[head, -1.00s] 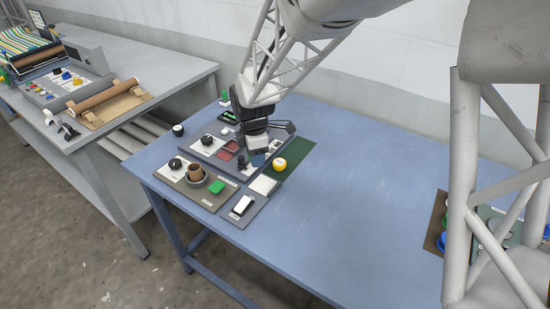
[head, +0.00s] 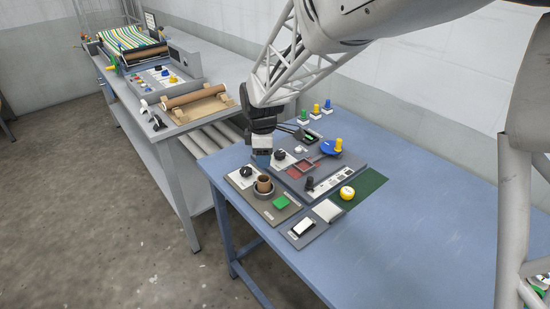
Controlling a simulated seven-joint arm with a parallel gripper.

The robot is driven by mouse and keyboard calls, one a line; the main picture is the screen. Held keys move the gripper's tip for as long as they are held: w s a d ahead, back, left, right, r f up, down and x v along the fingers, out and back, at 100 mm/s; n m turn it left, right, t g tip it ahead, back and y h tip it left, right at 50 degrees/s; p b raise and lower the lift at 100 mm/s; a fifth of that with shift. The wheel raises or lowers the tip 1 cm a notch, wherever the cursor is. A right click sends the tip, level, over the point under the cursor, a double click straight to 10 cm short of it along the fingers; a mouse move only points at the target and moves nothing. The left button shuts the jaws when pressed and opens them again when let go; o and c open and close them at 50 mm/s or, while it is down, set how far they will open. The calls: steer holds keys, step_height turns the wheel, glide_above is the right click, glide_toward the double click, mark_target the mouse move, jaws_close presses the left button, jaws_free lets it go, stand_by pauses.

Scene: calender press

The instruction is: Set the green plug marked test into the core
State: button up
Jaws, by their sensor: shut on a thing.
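My gripper (head: 262,158) hangs above the left part of the panels on the blue table, in the picture just behind the core. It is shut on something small. A bluish patch shows at the jaw tips, and I cannot tell whether it is finger or held thing. The core (head: 264,184), a short brown tube, stands upright in a grey ring on the front left plate. A small green plug (head: 304,116) stands on a white base at the table's back. Its marking is too small to read.
The table's right side (head: 430,200) is clear. A grey bench (head: 215,68) stands left.

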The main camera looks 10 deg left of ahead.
mark_target(263, 181)
steer(key=shift+f, duration=0.1)
stand_by(0.4)
steer(key=shift+f, duration=1.9)
steer(key=shift+a+f, duration=0.1)
steer(key=shift+f, duration=1.3)
stand_by(2.0)
steer(key=o, duration=1.4)
steer(key=shift+o, duration=0.2)
steer(key=shift+r, duration=0.15)
steer(key=shift+r, duration=3.35)
